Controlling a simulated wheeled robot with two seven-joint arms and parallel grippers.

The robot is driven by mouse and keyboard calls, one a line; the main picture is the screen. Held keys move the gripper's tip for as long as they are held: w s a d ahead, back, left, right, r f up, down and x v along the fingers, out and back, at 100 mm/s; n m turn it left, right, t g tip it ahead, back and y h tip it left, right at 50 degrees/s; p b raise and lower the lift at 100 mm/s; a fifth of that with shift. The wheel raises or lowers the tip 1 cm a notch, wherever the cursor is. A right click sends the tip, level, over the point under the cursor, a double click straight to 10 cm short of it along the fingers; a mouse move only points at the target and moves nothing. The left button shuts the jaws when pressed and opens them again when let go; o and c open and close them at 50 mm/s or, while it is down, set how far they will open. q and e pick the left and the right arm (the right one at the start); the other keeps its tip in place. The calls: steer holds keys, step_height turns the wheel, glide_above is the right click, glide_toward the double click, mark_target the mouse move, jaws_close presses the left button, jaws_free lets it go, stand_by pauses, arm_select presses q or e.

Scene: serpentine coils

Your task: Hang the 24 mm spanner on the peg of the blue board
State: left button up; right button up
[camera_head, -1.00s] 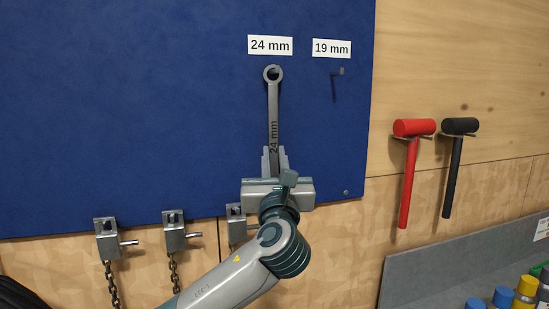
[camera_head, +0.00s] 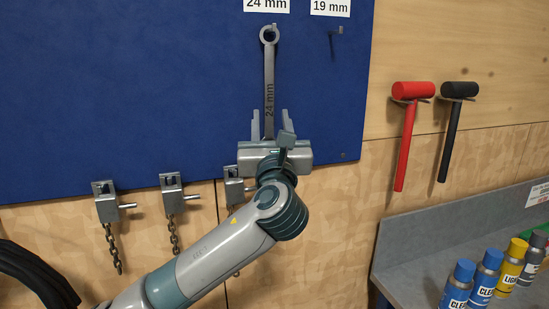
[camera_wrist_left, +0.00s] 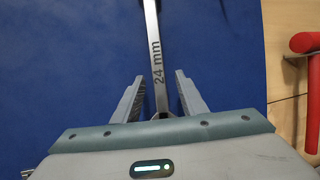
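The 24 mm spanner (camera_head: 269,80) hangs upright against the blue board (camera_head: 130,90), its ring end up at the peg under the "24 mm" label (camera_head: 266,5). The peg itself is hard to make out inside the ring. My left gripper (camera_head: 269,124) is open around the spanner's lower shaft, with a gap on each side. In the left wrist view the spanner (camera_wrist_left: 155,50) runs between the two spread fingers (camera_wrist_left: 158,98). Its lower end is hidden by the gripper in the head view. My right gripper is not in view.
An empty peg (camera_head: 333,42) sits under the "19 mm" label. A red mallet (camera_head: 405,140) and a black mallet (camera_head: 452,135) hang to the right. Metal blocks with chains (camera_head: 172,195) hang below the board. Several spray cans (camera_head: 485,280) stand on a grey bench.

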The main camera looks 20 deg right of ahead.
arm_select(q)
steer(key=b+v, duration=0.6)
steer(key=v, duration=1)
steer(key=shift+s, duration=0.3)
steer(key=shift+w+a+f, duration=0.1)
steer(key=shift+a, duration=0.1)
